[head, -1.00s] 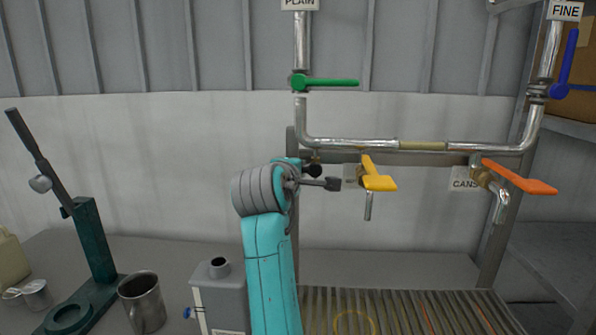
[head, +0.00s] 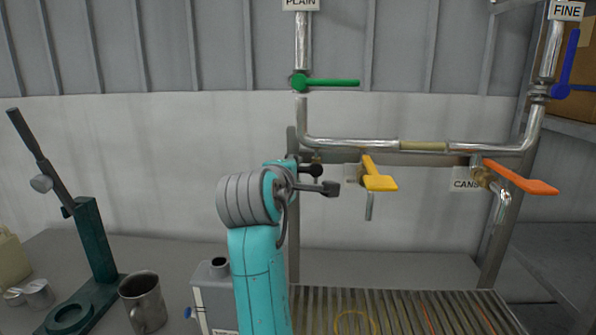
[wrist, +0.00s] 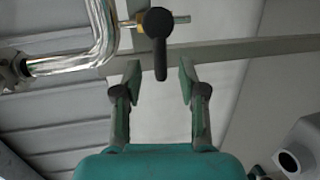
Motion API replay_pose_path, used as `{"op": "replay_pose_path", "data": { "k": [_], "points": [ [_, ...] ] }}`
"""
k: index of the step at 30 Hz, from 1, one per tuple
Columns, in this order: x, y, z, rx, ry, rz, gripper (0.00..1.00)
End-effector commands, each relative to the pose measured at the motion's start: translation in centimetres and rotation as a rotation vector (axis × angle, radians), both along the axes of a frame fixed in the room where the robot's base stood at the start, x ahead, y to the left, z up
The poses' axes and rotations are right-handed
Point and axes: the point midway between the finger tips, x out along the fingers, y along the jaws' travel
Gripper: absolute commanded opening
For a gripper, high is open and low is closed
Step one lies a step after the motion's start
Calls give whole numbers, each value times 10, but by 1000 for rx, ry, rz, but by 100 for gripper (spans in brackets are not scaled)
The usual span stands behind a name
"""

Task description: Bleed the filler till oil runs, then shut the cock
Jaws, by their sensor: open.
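A small cock with a black handle (head: 315,170) hangs at the left end of the steel pipework. In the wrist view the black handle (wrist: 158,40) points down the picture from a brass fitting (wrist: 131,23). My gripper (wrist: 159,76) is open, its two fingers on either side of the handle's tip. Neither finger visibly touches it; the depth between them is unclear. In the head view my gripper (head: 330,188) is just below the handle. A yellow lever (head: 378,180) sits over a thin spout (head: 369,207) on the right. No liquid shows at the spout.
A green lever (head: 330,83), blue lever (head: 568,65) and orange lever (head: 520,177) sit on the pipes. A slatted drain (head: 400,312) lies below. A grey can (head: 213,300), metal mug (head: 143,300) and green press (head: 92,250) stand left.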

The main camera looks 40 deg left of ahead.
Motion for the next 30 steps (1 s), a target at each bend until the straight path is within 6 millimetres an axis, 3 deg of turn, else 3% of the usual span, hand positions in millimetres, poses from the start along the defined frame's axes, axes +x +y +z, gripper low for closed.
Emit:
{"op": "replay_pose_path", "data": {
  "k": [6, 12, 30],
  "points": [
    [-40, -15, 8, 2, -1, 2, 41],
    [-63, -25, 13, 1, 0, 1, 41],
    [-73, -30, 16, 0, 0, 0, 41]
  ]
}}
